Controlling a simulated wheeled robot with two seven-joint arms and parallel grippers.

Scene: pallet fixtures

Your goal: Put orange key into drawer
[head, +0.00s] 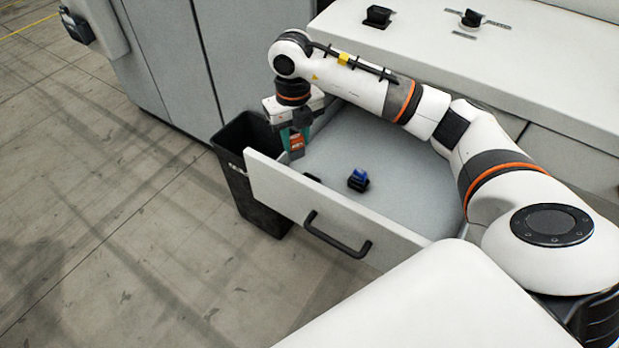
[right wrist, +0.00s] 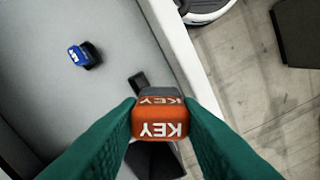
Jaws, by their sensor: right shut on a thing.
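The orange key (head: 296,143) is held between the teal fingers of my right gripper (head: 296,139), above the left end of the open drawer (head: 325,206). In the right wrist view the orange key (right wrist: 160,121) shows its KEY lettering, with a finger pressed on each side. Its lower end is hard to make out against the dark shape behind it. The drawer's grey floor (right wrist: 35,95) and pale front wall (right wrist: 172,35) also show there. My left gripper is not in view.
A blue key (head: 359,175) in a black base sits on the drawer floor; it also shows in the right wrist view (right wrist: 77,54). A black bin (head: 236,170) stands left of the drawer. Black fixtures (head: 377,16) sit on the counter (head: 420,40). Much of the drawer floor is clear.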

